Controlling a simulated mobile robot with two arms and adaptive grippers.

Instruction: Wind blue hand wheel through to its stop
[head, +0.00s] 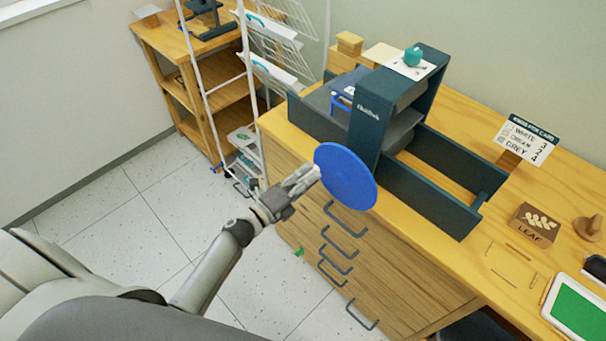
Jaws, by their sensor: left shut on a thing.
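The blue hand wheel (347,177) is a large flat disc on the front side of a dark teal press (367,125). The press stands on the wooden cabinet top. My left gripper (314,175) reaches in from the lower left and meets the wheel at its left part. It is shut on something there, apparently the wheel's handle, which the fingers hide. The press has a low tray bed (424,200) running out to the right and a grey plate (327,97) at its left. My right gripper is not in view.
A teal knob-like object (412,56) sits on top of the press. A white wire rack (262,70) and wooden shelf (190,80) stand behind left. The floor at left is clear.

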